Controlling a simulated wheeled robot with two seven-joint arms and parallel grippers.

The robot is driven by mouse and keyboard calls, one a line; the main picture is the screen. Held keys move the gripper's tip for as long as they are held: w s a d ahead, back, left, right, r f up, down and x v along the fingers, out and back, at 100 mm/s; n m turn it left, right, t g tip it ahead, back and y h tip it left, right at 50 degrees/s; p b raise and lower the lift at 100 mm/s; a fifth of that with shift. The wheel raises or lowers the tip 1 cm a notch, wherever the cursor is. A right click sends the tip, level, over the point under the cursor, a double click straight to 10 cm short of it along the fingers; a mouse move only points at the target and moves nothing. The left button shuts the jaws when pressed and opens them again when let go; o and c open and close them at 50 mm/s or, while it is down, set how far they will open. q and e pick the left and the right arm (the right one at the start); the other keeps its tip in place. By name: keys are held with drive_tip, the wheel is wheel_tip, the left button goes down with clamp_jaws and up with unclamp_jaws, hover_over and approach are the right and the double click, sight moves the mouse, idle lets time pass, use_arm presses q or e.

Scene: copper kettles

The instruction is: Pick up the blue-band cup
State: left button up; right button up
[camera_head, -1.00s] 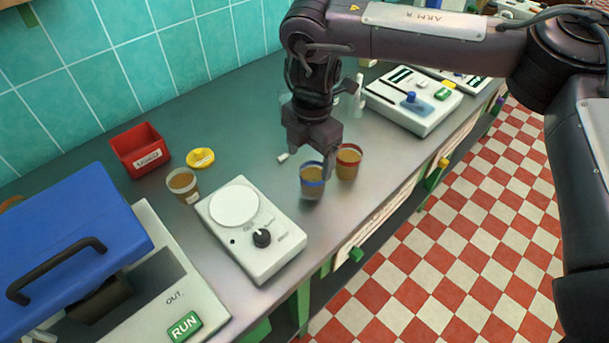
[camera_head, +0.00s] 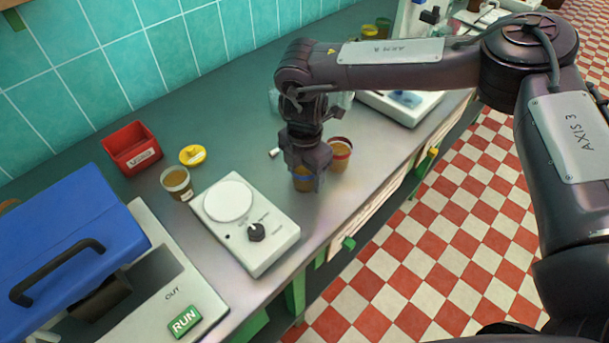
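The blue-band cup (camera_head: 304,184), a small cup with brown contents, stands on the grey bench right of the white scale. My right gripper (camera_head: 307,176) points down at it, with its fingers low around the rim and hiding much of the blue band. Whether the fingers press on the cup or stand apart from it cannot be told. A red-band cup (camera_head: 340,154) stands close by, just behind and to the right. My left gripper is not in view.
A white scale (camera_head: 246,224) with a round plate is left of the cup. A third cup (camera_head: 177,183), a yellow lid (camera_head: 193,155) and a red bin (camera_head: 132,148) are farther left. A blue-lidded machine (camera_head: 70,250) fills the lower left. The bench's front edge is near.

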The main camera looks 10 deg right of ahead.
drive_tip(key=c, duration=0.8)
drive_tip(key=shift+r, duration=0.15)
